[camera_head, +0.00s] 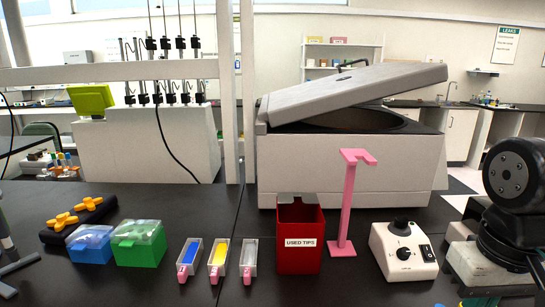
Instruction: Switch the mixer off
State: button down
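The mixer (403,251) is a small white box on the black bench, right of centre in the head view. It has a black cup on top, a dark round knob on its front and a dark rocker switch (427,253) to the right of the knob. The picture is too small to tell which way the switch is set. My gripper is not visible. Black and grey arm parts fill the right edge, to the right of the mixer.
A pink stand (345,205) and a red used-tips bin (300,240) stand left of the mixer. Several small trays, a green box (138,243) and a blue box (90,244) stand further left. A large centrifuge (345,165) with a raised lid is behind. Bench before the mixer is clear.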

aim_at(427, 250)
jog(key=k, duration=1)
jog(key=z, duration=1)
jog(key=i, duration=0.85)
jog(key=u, duration=1)
